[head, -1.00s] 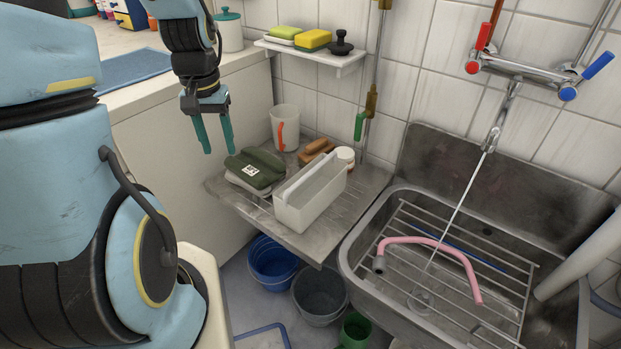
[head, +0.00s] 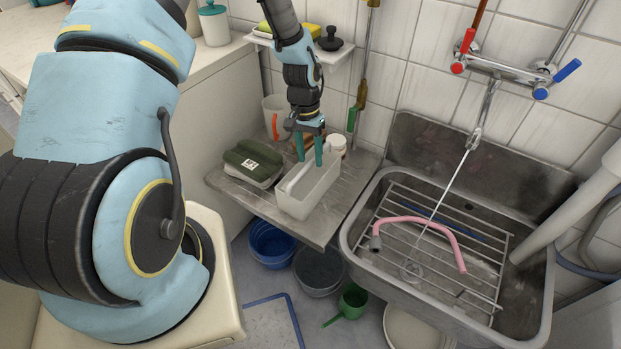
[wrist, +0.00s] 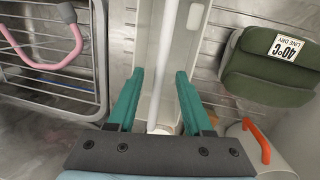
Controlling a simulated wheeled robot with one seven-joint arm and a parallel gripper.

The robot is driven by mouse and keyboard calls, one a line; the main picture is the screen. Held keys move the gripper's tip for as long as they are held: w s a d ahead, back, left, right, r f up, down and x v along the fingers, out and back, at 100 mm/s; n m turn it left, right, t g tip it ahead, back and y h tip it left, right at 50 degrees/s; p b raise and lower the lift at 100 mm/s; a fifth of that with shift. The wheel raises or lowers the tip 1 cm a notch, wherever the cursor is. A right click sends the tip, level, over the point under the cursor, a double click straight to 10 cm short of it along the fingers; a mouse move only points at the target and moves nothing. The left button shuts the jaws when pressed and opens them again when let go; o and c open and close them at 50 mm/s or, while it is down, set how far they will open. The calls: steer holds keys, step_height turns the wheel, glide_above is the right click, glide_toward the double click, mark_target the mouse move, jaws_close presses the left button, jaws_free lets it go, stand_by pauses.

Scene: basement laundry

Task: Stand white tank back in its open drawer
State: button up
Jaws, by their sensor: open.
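The white tank (head: 308,200) is a long, narrow, open-topped box with a bar along its top. It stands upright on the metal drainboard (head: 325,228). My gripper (head: 309,158) points down over the tank's far part, jaws open. In the wrist view, the green fingers (wrist: 160,75) lie on either side of the tank's white bar (wrist: 172,45), with gaps visible on both sides. Whether they are low enough to be beside the bar or just above it is hard to tell. No open drawer can be made out in these views.
A green folded cloth (head: 252,160) with a label lies left of the tank. A white jug (head: 272,108) with an orange handle stands behind, and a white-lidded jar (head: 336,142) is close to the gripper. The sink (head: 400,295) with a pink hose is right. Buckets (head: 272,243) stand below.

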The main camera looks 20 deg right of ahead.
steer(key=shift+s+f+p, duration=0.2)
steer(key=shift+f+p, duration=0.15)
steer(key=shift+f, duration=0.55)
steer(key=shift+s+f+p, duration=0.2)
steer(key=shift+f+p, duration=0.1)
steer(key=shift+f, duration=0.6)
steer(key=shift+s+f+p, duration=0.2)
steer(key=shift+f+p, duration=0.15)
steer(key=shift+f, duration=0.55)
steer(key=shift+c, duration=0.3)
jaws_close()
